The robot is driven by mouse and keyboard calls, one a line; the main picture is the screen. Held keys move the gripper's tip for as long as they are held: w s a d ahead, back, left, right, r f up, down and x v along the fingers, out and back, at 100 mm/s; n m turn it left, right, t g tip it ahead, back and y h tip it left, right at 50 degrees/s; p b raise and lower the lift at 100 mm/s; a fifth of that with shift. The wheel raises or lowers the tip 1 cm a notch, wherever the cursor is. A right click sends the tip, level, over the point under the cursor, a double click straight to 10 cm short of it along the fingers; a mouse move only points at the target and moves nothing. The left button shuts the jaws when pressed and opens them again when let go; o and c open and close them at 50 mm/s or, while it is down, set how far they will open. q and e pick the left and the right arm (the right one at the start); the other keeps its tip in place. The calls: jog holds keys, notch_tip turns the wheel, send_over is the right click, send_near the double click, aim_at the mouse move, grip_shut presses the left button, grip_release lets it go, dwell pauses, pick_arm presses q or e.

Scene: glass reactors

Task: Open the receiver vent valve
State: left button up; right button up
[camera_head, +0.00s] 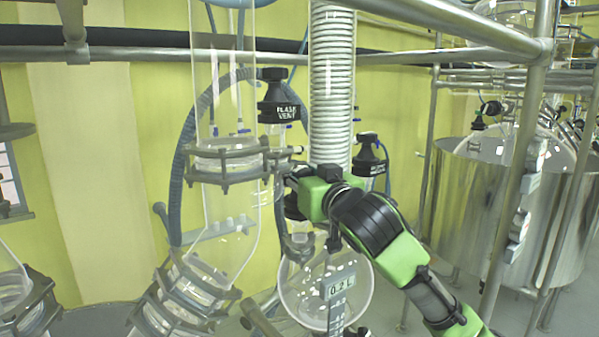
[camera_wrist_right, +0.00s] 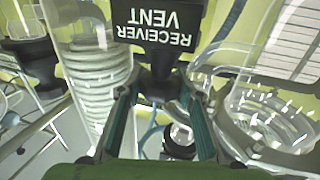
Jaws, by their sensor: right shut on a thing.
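The black receiver vent valve (camera_wrist_right: 155,30) fills the top of the right wrist view, its white "RECEIVER VENT" label upside down. Its narrow black stem runs down between the two teal-edged fingers of my right gripper (camera_wrist_right: 160,118), which is shut on it. In the head view my right gripper (camera_head: 297,190) is beside the coil condenser, above the round receiver flask (camera_head: 318,290); its green body mostly hides the valve there. I cannot tell how far the valve is turned. My left gripper is not in view.
A black flash vent valve (camera_head: 279,110) stands up and left of my gripper. Another black valve (camera_head: 369,157) is just right of the coil condenser (camera_head: 332,90). A clamped glass vessel (camera_head: 225,215) is close on the left. Metal rails (camera_head: 180,54) cross above.

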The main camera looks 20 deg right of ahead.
jog(key=shift+d+r+n+y, duration=0.15)
jog(key=shift+n+y, duration=0.35)
jog(key=shift+y, duration=0.3)
jog(key=shift+n+g+y+p, duration=0.4)
jog(key=shift+n+y, duration=0.3)
jog(key=shift+y, duration=0.3)
jog(key=shift+n+g+y, duration=0.7)
jog(key=shift+n+y, duration=0.4)
jog(key=shift+y, duration=0.5)
jog(key=shift+f+n+y, duration=0.25)
jog(key=shift+n+y, duration=0.05)
jog(key=shift+y, duration=0.1)
jog(key=shift+a+n+g+y, duration=0.2)
jog(key=shift+n+g+y, duration=0.75)
jog(key=shift+y, duration=0.25)
jog(key=o, duration=0.9)
jog(key=shift+r, duration=0.1)
